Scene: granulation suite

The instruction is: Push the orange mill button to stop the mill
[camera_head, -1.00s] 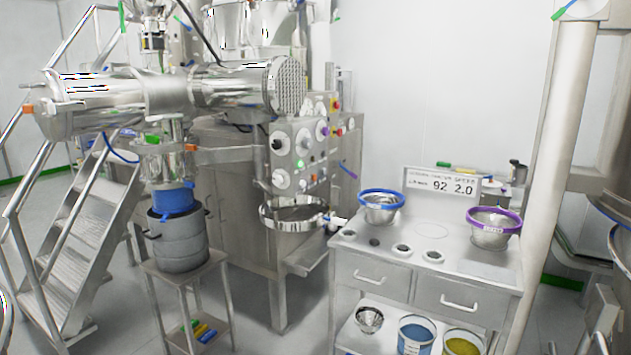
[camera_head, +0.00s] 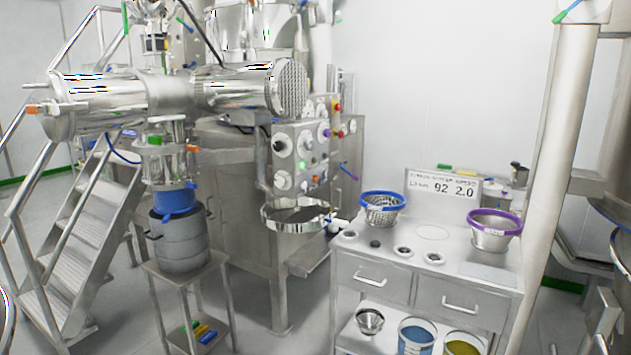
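The control panel (camera_head: 283,165) is on the front of the steel machine, left of centre, below the large horizontal steel cylinder. It carries white dials, a lit green button (camera_head: 303,166) and several coloured knobs. A small orange button (camera_head: 315,179) shows low on the panel's right part, just right of and below the green one. It is too small to tell whether it is pressed in or which label it bears. Neither of my grippers is in view, and nothing of mine touches the panel.
A steel cabinet (camera_head: 372,262) with bowls on top stands right of the panel. A round hoop-like steel fitting (camera_head: 296,228) juts out below the panel. Steps (camera_head: 85,235) and a stand with a grey drum (camera_head: 180,243) are at left. Floor shows between stand and cabinet.

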